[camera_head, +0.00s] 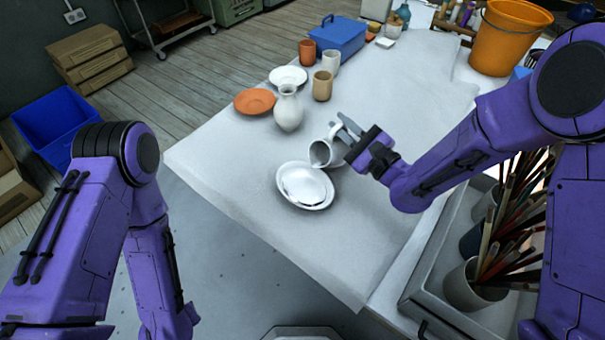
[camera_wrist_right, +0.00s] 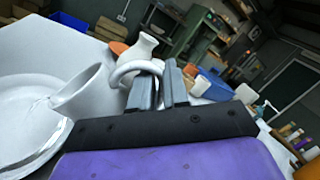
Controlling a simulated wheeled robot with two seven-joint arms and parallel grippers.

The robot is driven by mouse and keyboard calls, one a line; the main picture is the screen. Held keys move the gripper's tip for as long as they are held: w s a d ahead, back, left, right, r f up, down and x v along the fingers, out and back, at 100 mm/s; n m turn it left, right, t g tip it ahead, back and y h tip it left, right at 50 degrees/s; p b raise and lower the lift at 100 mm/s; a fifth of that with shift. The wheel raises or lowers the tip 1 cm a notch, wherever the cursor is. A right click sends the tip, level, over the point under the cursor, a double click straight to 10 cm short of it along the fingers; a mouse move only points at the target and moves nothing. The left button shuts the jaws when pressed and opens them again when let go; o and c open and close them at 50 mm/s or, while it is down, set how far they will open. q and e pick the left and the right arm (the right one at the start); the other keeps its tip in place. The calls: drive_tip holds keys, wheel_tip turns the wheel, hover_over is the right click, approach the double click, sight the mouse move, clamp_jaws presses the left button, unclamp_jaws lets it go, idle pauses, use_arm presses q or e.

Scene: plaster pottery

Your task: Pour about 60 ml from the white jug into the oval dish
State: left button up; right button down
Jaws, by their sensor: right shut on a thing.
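The white jug (camera_head: 323,152) is held tilted on its side, its mouth toward the oval dish at lower left. My right gripper (camera_head: 346,132) is shut on the jug's handle. In the right wrist view the jug (camera_wrist_right: 88,100) leans left over the dish's edge, with its handle between the fingers (camera_wrist_right: 158,85). The white oval dish (camera_head: 318,205) stands on the table just below the jug's mouth. A pale, shiny patch shows inside the dish; I cannot tell how much liquid it is. My left gripper is out of view; only my left arm shows.
A white vase (camera_head: 288,110), an orange plate (camera_head: 254,101), a white plate (camera_head: 288,75) and several cups stand behind the jug on the white table (camera_head: 400,95). A blue box (camera_head: 332,38) is at the back. Pots of brushes (camera_head: 473,288) stand at right. The table's front is clear.

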drive_tip(key=shift+w+d, duration=0.2)
drive_tip(key=shift+d, duration=0.3)
drive_tip(key=m+p, duration=0.2)
drive_tip(key=p, duration=0.1)
drive_tip(key=m+h+p, duration=0.1)
drive_tip(key=shift+w+d+r+m+t, duration=0.1)
drive_tip(key=shift+w+d+m+t, duration=0.2)
drive_tip(key=shift+d+m, duration=0.1)
drive_tip(key=shift+w+d+f+m+p, duration=0.1)
drive_tip(key=shift+w+f+m+p, duration=0.15)
drive_tip(key=shift+m+p, duration=0.2)
drive_tip(key=shift+w+d+f+m, duration=0.35)
drive_tip(key=shift+d+f+m, duration=0.1)
drive_tip(key=shift+f, duration=0.05)
drive_tip(key=shift+a, duration=0.2)
drive_tip(key=shift+d, duration=0.1)
